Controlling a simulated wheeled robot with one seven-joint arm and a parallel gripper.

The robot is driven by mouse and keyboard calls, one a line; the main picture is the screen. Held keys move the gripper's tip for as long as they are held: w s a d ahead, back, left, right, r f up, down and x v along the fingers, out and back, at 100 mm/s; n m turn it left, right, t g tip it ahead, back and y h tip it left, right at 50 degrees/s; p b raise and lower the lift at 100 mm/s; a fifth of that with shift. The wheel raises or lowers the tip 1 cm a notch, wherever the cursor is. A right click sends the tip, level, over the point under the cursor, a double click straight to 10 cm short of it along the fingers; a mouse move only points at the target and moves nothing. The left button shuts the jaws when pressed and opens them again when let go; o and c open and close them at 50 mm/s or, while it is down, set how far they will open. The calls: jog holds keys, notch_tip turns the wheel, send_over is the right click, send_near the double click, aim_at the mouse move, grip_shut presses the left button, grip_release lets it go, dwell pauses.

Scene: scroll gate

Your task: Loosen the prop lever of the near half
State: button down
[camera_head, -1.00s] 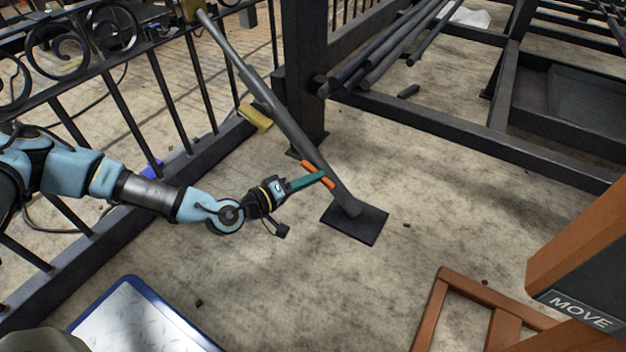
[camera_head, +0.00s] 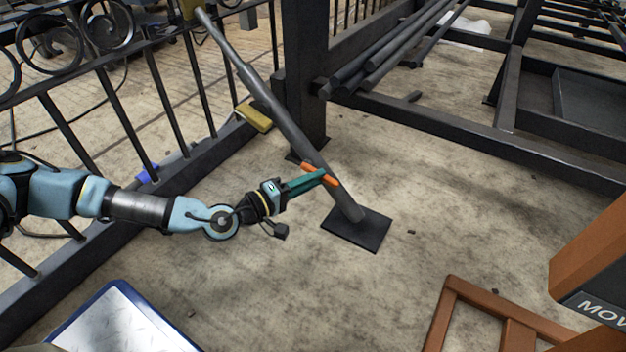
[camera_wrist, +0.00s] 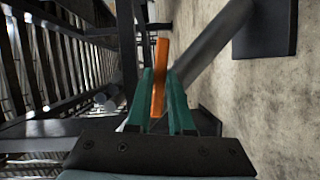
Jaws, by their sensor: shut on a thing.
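The prop lever (camera_head: 332,181) is a short orange bar low on the grey slanted prop (camera_head: 283,122). The prop leans from the black scroll gate half (camera_head: 165,110) at upper left down to a dark square foot plate (camera_head: 357,230) on the ground. My gripper (camera_head: 322,174) has green fingers and reaches the lever from the left, shut on it. In the wrist view the orange lever (camera_wrist: 160,72) stands between the two green fingers (camera_wrist: 160,100), with the prop (camera_wrist: 205,50) just right of them. The lever's middle is hidden by the fingers in the head view.
A dark post (camera_head: 305,75) stands behind the prop. Several dark pipes (camera_head: 400,45) lie on a black frame at the upper right. An orange-brown frame (camera_head: 440,310) and a sign post (camera_head: 590,260) stand at lower right. The concrete between is mostly clear.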

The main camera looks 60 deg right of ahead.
jog(key=c, duration=0.8)
grip_release()
jog(key=shift+r+p, duration=0.15)
jog(key=shift+p, duration=0.3)
